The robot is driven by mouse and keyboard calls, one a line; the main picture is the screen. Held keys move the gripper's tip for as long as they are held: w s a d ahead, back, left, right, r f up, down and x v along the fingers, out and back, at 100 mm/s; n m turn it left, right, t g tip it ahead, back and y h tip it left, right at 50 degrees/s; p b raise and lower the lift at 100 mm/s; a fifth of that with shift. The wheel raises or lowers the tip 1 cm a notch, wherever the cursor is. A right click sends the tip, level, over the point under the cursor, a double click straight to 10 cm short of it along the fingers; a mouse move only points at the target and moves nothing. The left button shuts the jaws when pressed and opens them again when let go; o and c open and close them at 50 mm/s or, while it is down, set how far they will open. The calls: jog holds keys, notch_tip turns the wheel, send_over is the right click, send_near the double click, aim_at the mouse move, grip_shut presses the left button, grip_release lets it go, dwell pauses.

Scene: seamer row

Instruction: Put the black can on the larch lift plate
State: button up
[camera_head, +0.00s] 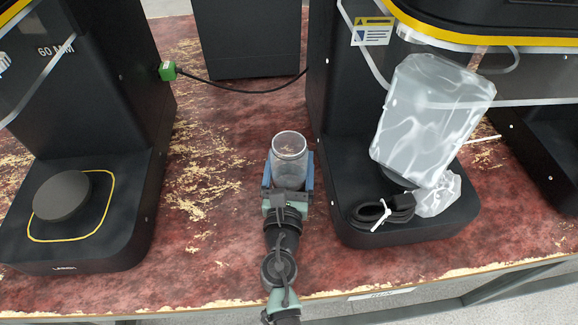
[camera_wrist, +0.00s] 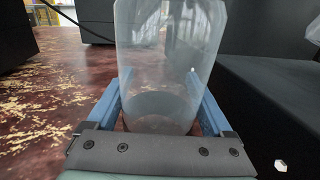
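I see no black can in either view. A clear, see-through can (camera_head: 290,165) stands upright between the blue fingers of my gripper (camera_head: 289,172). The wrist view shows the clear can (camera_wrist: 168,75) close up, with a blue finger against each side. My gripper (camera_wrist: 165,110) looks shut on it; I cannot tell whether its base touches the table. On the left machine, a round dark plate (camera_head: 62,196) sits bare within a yellow outline. Small lettering on that machine's front edge seems to read LARCH, but it is hard to make out.
The left machine (camera_head: 110,100) is marked 60 MM. The right machine's base (camera_head: 400,232) holds a crumpled clear plastic bag (camera_head: 430,115) and a coiled black cable (camera_head: 382,211). A black cable with a green plug (camera_head: 168,71) crosses behind. The worn red tabletop (camera_head: 200,220) is clear between machines.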

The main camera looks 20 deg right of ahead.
jog(key=c, duration=0.7)
jog(key=shift+r, duration=0.15)
notch_tip(320, 180, up, 28)
jog(key=p, duration=2.2)
jog(key=s+a+f+n+y, duration=0.1)
jog(key=s+a+f+y, duration=0.1)
jog(key=s+a+f, duration=0.2)
jog(key=s+a+f+n+t+y, duration=0.1)
jog(key=s+a+f+n+y, duration=0.1)
jog(key=a, duration=0.5)
jog(key=s+a+f+n+t+y, duration=0.1)
jog(key=s+a+f+n+y, duration=0.1)
jog(key=s+a+f+y, duration=0.2)
jog(key=shift+s+a+f+b, duration=0.1)
jog(key=shift+s+a+f, duration=0.2)
jog(key=shift+f, duration=0.3)
jog(key=shift+s+a+f+b, duration=0.1)
jog(key=shift+s+a+f, duration=0.2)
jog(key=shift+f, duration=0.3)
jog(key=shift+s+a+f+b, duration=0.1)
jog(key=shift+s+a+f, duration=0.2)
jog(key=shift+f, duration=0.3)
